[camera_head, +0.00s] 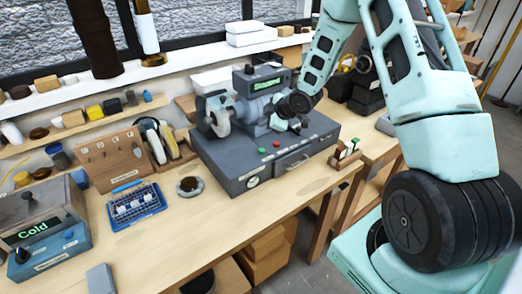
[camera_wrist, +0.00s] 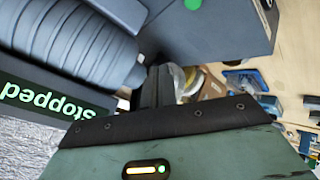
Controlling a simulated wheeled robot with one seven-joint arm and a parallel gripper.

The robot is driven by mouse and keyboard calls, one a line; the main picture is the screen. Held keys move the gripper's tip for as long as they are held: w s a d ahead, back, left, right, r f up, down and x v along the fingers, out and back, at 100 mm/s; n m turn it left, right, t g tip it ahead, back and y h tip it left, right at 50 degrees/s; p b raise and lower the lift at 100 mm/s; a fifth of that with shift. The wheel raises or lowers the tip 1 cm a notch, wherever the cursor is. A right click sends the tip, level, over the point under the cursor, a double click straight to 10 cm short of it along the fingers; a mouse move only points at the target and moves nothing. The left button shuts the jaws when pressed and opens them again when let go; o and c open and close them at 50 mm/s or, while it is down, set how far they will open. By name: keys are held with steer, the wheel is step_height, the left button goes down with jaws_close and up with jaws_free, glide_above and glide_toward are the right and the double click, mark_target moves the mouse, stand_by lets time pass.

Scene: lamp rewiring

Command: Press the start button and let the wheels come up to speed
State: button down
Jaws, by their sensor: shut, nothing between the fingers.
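The bench grinder (camera_head: 240,108) stands on a grey base box (camera_head: 240,165). Its left wheel (camera_head: 218,120) shows in the head view; my arm covers much of its right side. A green button (camera_head: 262,150) and a red button (camera_head: 277,143) sit on the base's top. A green round patch, likely the start button (camera_wrist: 193,4), shows at the wrist view's top edge. The display (camera_wrist: 45,100) reads "stopped", upside down there. My gripper (camera_wrist: 157,82) is shut and empty, beside the grinder's ribbed housing (camera_wrist: 75,40). In the head view it is apart from the green button.
A blue tray (camera_head: 136,205), a small round dish (camera_head: 189,187) and a wooden rack (camera_head: 115,158) stand left of the base. A box with a "Cold" display (camera_head: 40,215) is at far left. The bench front (camera_head: 200,235) is mostly clear. A shelf (camera_head: 80,128) runs behind.

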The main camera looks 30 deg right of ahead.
mark_target(264, 151)
steer(key=shift+f+b, duration=3.3)
steer(key=shift+f, duration=1)
steer(key=shift+f+b, duration=0.4)
steer(key=shift+f+b, duration=0.45)
steer(key=shift+r, duration=0.15)
steer(key=shift+r+p, duration=0.65)
steer(key=shift+r, duration=0.1)
step_height(264, 151, up, 5)
steer(key=p, duration=0.3)
steer(key=shift+p, duration=0.4)
